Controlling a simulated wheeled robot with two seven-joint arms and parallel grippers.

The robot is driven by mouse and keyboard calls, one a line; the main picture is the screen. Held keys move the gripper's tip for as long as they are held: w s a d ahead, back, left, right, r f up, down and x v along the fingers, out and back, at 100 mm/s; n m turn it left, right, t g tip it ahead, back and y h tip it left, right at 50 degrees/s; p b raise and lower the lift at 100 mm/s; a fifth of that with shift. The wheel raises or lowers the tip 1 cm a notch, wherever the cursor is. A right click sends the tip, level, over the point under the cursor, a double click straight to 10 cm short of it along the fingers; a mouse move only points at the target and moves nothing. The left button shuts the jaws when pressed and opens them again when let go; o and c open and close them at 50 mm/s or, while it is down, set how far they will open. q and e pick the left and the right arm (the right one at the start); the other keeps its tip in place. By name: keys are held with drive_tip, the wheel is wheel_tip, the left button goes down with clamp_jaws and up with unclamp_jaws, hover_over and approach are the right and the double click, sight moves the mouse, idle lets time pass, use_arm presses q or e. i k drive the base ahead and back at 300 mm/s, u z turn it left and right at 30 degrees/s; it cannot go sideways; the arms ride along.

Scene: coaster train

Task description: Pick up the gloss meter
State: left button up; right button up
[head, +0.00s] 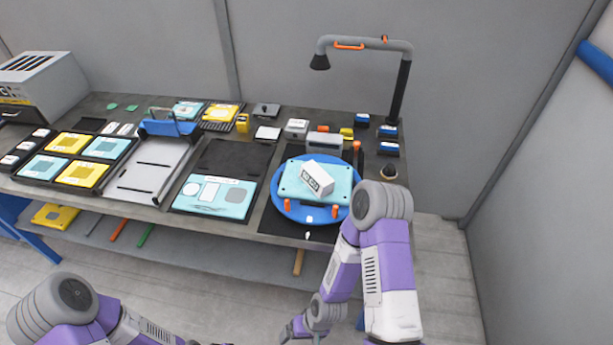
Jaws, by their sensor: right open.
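A white box with dark lettering (317,178), which may be the gloss meter, lies tilted across a teal panel (290,186) on a round blue turntable (283,207) at the right of the workbench. Its lettering is too small to read surely. My right gripper (298,332) is low at the bottom of the picture, in front of the bench and well below the box; it is open and apart from everything. My left arm comes in at the bottom left, and its gripper is out of the picture.
A grey lamp arm (397,90) rises behind the turntable. A grey block (325,142) and small blue and yellow items stand behind it. Left are a dark tray (208,157), a grey fixture (135,190) and yellow and teal panels (108,148). A shelf (190,247) runs below.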

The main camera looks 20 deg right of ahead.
sight(321, 183)
drive_tip(key=u, duration=0.8)
drive_tip(key=i, duration=0.25)
drive_tip(key=z, duration=1.8)
